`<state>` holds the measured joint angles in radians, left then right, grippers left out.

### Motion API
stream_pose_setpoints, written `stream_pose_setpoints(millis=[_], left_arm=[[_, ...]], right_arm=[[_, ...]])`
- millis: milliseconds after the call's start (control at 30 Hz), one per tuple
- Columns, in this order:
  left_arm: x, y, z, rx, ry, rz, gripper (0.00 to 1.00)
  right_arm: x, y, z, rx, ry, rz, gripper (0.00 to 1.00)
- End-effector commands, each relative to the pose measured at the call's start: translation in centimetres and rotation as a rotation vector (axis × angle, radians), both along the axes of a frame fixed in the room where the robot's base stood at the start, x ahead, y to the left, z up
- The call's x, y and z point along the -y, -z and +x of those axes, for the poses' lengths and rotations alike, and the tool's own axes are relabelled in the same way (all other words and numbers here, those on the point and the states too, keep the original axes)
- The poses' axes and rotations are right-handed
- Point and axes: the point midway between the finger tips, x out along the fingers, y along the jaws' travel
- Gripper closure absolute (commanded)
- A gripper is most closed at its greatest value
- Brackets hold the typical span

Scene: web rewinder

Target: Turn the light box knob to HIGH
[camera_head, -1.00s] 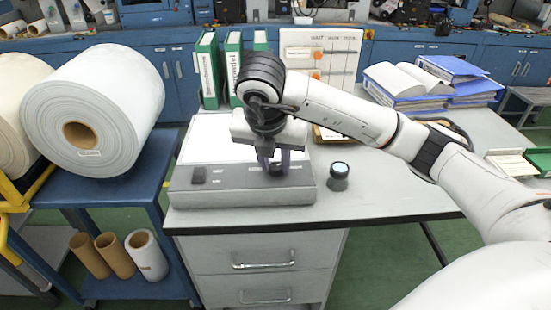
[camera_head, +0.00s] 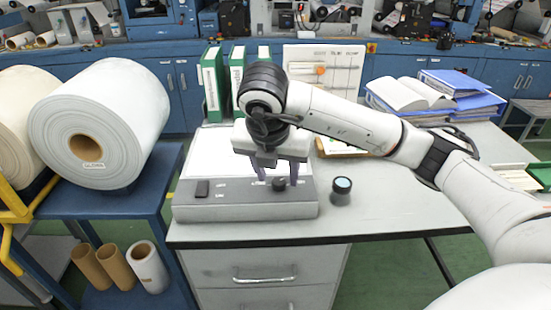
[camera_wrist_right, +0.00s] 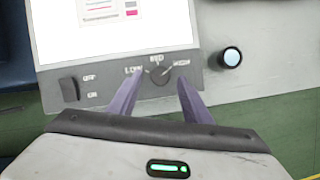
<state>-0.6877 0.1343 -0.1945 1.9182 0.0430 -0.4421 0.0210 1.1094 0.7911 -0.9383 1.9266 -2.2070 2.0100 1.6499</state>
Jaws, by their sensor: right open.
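The light box (camera_head: 240,205) is a grey box with a bright white top, on the near left of the desk. Its dark knob (camera_head: 279,184) is on the front panel, and it also shows in the wrist view (camera_wrist_right: 160,76) below the printed LOW, MID and HIGH. A pale line at the knob appears to point right, toward HIGH. My right gripper (camera_head: 276,172) is open and empty. Its two purple fingers are apart on either side of the knob in the wrist view (camera_wrist_right: 160,82), with gaps between them and it. My left gripper is out of view.
A rocker switch (camera_wrist_right: 69,89) marked OFF and ON is at the panel's left. A small dark cylinder with a pale top (camera_head: 341,189) stands just right of the box. Green binders (camera_head: 212,85) stand behind. The desk's front right is clear.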

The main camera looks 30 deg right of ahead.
Motion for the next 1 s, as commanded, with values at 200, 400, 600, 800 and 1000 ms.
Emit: stream_pose_setpoints(millis=[200,400,600,800,1000], left_arm=[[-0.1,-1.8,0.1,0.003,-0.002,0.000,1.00],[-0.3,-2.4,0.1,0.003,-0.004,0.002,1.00],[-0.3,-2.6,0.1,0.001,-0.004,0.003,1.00],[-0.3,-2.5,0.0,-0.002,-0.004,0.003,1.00],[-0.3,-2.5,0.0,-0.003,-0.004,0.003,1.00]], right_arm=[[-1.1,-4.5,-1.0,0.006,0.000,-0.002,0.55],[-2.0,-7.0,-1.8,0.004,0.000,-0.001,0.55],[-2.4,-8.1,-2.2,0.003,0.001,0.000,0.55],[-2.4,-8.1,-2.3,0.000,0.001,0.000,0.55],[-2.4,-8.1,-2.3,0.000,0.001,0.000,0.55]])
